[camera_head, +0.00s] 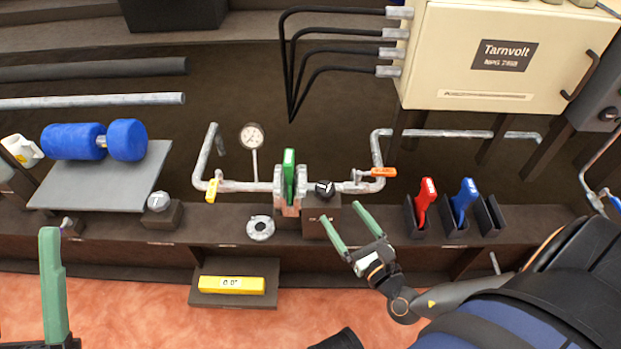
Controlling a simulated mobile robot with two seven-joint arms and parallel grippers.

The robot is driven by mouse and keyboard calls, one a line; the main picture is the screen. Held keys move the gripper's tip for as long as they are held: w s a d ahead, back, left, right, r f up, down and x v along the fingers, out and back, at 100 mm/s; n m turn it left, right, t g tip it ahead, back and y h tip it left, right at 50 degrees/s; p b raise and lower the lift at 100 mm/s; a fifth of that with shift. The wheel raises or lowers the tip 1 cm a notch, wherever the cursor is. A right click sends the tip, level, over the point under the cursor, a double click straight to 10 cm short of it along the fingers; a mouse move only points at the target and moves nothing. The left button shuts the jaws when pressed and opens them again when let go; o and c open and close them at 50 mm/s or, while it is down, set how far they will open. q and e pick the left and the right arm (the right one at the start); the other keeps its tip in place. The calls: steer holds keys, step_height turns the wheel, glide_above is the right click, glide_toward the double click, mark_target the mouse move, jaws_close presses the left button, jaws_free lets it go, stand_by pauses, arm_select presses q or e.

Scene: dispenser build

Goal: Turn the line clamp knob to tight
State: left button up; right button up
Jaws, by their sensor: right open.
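A black knob (325,188) with a pale pointer mark sits on a small brown box (320,219) beside the pipe line; it looks like the line clamp knob. A clamp-like fitting with a green upright handle (289,168) is on the pipe just left of it. My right gripper (344,214) is open and empty, its two green fingers apart. Its fingertips are in front of the box, below and slightly right of the knob in the picture. Of my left gripper (52,285), only one green finger shows clearly at the lower left, far from the knob.
A pressure gauge (252,137), yellow valve handle (212,190) and orange valve handle (383,172) are along the pipe. Red (425,195) and blue (464,195) handled tools stand in holders at right. A grey knob (158,201) and loose flange (260,228) are left.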

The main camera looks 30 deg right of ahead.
mark_target(327, 182)
steer(key=shift+w, duration=0.4)
steer(key=w+b, duration=0.1)
steer(key=w, duration=0.2)
steer(key=w+b, duration=0.1)
steer(key=w, duration=0.3)
steer(key=w+b, duration=0.1)
steer(key=w, duration=0.3)
steer(key=shift+w+d, duration=0.15)
steer(key=shift+d, duration=0.2)
steer(key=shift+c, duration=0.3)
steer(key=c, duration=1.3)
steer(key=m+h+p, duration=0.2)
steer(key=h, duration=0.1)
steer(key=m+g+h+p, duration=0.1)
steer(key=h, duration=0.1)
steer(key=shift+d+r+m, duration=0.2)
steer(key=shift+d+m, duration=0.2)
steer(key=m+h, duration=0.1)
steer(key=g+h+p, duration=0.1)
steer(key=m+g+h, duration=0.1)
steer(key=h, duration=0.1)
steer(key=shift+s+d+f+m, duration=0.1)
steer(key=shift+s+d+m, duration=0.15)
steer(key=shift+d+m, duration=0.05)
steer(key=shift+s+d+m+g+h+p, duration=0.2)
steer(key=shift+m+g+h+p, duration=0.1)
steer(key=shift+m+g+h, duration=0.5)
